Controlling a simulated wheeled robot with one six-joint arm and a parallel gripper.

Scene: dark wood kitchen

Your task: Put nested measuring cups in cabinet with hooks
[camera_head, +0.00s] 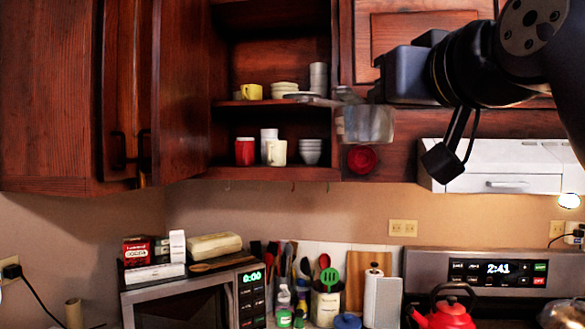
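The nested measuring cups (368,124) look like a shiny metal cup, with a flat grey handle part (308,97) reaching left. My gripper (350,96) comes in from the upper right and appears shut on them, holding them in the air at the right edge of the open cabinet (272,70). The fingertips are small and partly merged with the metal. A round red piece (361,158) shows just below the cup; I cannot tell if it belongs to the set. Small hooks (293,187) hang under the cabinet's bottom edge.
The cabinet door (180,90) stands open at left. The upper shelf holds a yellow mug (251,91), plates (284,89) and stacked cups (318,76). The lower shelf holds a red jar (245,151), a cream mug (276,152) and bowls (310,151). A range hood (500,165) is at right.

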